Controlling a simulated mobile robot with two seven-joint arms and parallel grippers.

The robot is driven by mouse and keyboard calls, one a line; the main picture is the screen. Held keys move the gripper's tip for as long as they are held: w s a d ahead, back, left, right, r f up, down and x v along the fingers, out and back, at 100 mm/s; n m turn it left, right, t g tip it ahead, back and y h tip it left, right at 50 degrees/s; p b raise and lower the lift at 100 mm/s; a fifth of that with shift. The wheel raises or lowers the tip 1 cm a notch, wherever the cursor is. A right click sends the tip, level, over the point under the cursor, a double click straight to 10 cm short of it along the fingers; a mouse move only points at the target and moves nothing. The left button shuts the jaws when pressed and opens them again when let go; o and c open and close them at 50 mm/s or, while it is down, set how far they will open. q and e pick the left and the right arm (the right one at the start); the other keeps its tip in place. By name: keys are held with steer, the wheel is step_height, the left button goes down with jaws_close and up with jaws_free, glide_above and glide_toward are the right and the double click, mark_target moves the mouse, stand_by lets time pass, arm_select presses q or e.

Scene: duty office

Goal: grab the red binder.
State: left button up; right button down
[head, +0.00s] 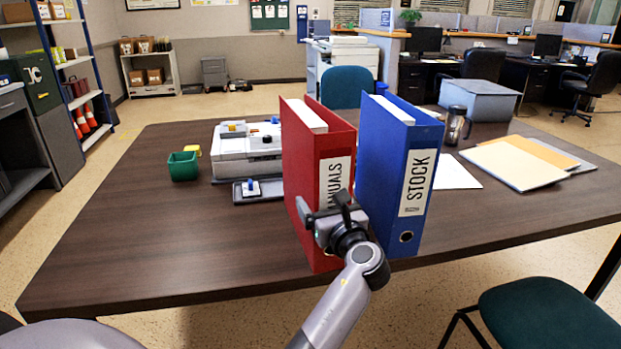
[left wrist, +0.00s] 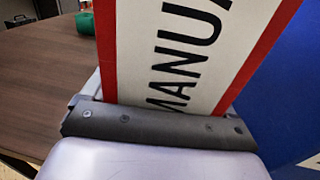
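The red binder (head: 299,170) stands upright on the table, its white spine label reading MANUALS. In the left wrist view its red-edged spine (left wrist: 264,40) and label fill the middle, close to the gripper. My left gripper (head: 325,205) is at the lower part of this spine and covers the bottom of the label. One finger shows at the spine's left side and a dark one towards its right. The fingertips are largely hidden, so I cannot tell whether they press on the binder. My right gripper is not in view.
A blue STOCK binder (head: 385,150) stands just right of the red one, with a narrow gap. A grey-white machine (head: 247,158) and a green cup (head: 183,167) are to the left. Folders (head: 515,163) lie to the right. The left of the table (head: 150,240) is clear.

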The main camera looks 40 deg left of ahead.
arm_select(q)
steer(key=c, duration=0.9)
steer(key=shift+r, duration=0.25)
steer(key=shift+r, duration=0.15)
